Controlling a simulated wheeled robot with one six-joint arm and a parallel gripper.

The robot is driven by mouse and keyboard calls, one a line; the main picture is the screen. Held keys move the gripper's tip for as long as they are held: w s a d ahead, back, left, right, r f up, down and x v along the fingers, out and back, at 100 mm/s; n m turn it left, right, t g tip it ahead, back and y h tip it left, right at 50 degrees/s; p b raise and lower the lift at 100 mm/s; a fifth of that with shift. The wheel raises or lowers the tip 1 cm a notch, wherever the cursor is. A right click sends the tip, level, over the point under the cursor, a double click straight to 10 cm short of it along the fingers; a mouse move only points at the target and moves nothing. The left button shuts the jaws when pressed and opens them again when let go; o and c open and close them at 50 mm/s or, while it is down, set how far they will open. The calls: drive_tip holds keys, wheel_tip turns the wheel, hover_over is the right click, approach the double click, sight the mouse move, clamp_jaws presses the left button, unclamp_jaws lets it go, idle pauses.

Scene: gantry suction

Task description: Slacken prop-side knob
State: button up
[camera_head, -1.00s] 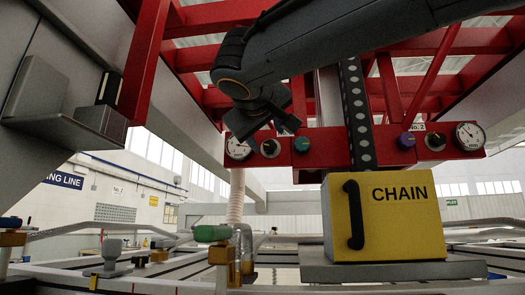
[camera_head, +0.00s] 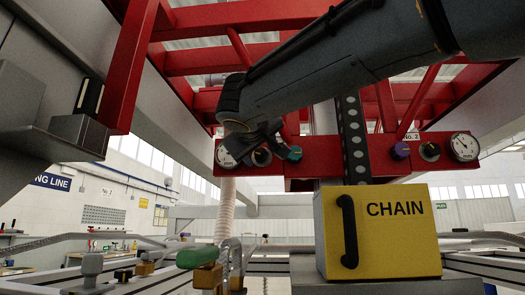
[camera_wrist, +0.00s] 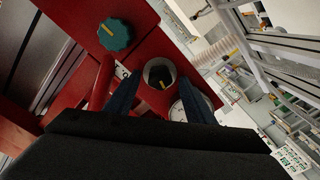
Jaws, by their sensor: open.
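A red panel (camera_head: 321,167) carries a teal knob (camera_head: 294,153) and, left of it, a black knob (camera_head: 261,157) in a pale round collar. My gripper (camera_wrist: 158,92) is open, one finger on each side of the collar. I cannot tell whether they touch it. In the head view my gripper (camera_head: 258,140) partly covers the black knob. Which knob is prop-side is not labelled.
A purple knob (camera_head: 400,150) and another black knob (camera_head: 429,150) sit on the panel's right part. Gauges (camera_head: 464,146) stand at both ends. A dark perforated strip (camera_head: 355,135) hangs in the middle. A yellow CHAIN box (camera_head: 395,225) stands below. Red beams (camera_head: 215,57) lie overhead.

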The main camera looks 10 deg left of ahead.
drive_tip(key=c, duration=1.1)
drive_tip(key=shift+o, duration=0.2)
drive_tip(key=shift+d, duration=0.15)
drive_tip(key=n+b, duration=0.1)
drive_tip(key=n, duration=0.2)
drive_tip(key=shift+n+b, duration=0.45)
drive_tip(key=shift+n, duration=1.25)
drive_tip(key=shift+a, duration=0.2)
